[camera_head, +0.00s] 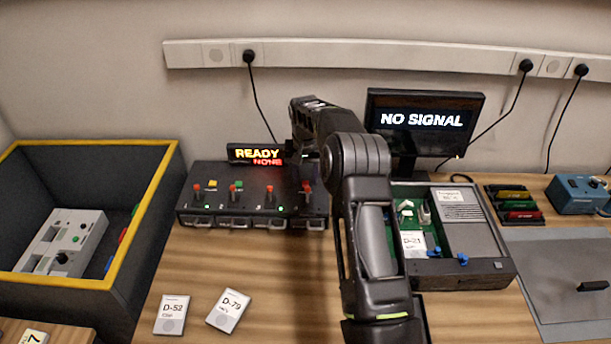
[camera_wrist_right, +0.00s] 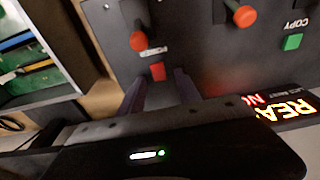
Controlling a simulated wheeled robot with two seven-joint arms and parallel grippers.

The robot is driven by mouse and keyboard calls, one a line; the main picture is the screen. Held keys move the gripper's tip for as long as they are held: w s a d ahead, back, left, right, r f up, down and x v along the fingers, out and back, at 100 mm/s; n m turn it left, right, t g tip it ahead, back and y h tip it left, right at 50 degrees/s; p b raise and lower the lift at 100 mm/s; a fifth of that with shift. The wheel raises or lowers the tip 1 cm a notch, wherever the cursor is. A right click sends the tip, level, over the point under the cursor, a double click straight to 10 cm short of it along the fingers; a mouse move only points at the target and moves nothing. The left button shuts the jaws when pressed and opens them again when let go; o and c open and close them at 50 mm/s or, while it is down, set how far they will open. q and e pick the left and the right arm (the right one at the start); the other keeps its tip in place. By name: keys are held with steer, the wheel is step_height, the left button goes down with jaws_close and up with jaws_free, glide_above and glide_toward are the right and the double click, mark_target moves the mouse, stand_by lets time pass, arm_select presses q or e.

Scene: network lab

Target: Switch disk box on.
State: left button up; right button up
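The disk box (camera_head: 250,222) is a black unit with several red-knobbed levers and front slots, standing at the middle of the table. Its display (camera_head: 256,155) reads READY and NONE. At its right end is a red-knobbed lever (camera_head: 307,187); the right wrist view shows this knob (camera_wrist_right: 138,40) beside the label POWER, with a red square (camera_wrist_right: 157,72) near it. My right gripper (camera_head: 305,162) is above the box's right end, its fingers apart around empty space in the wrist view (camera_wrist_right: 160,88), close to the red square. Contact cannot be told. My left gripper is out of view.
An open computer case (camera_head: 475,235) with card D-21 stands right of my arm, before a monitor (camera_head: 425,120) reading NO SIGNAL. Disks D-52 (camera_head: 172,314) and D-79 (camera_head: 229,311) lie in front. A yellow-rimmed bin (camera_head: 140,240) is at left.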

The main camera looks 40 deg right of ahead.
mark_target(305, 185)
step_height(305, 185, up, 8)
steer(key=b, duration=0.1)
steer(key=shift+s+a+b, duration=0.3)
steer(key=shift+s+a, duration=0.05)
steer(key=shift+s+f, duration=0.1)
steer(key=shift+f, duration=0.1)
stand_by(0.5)
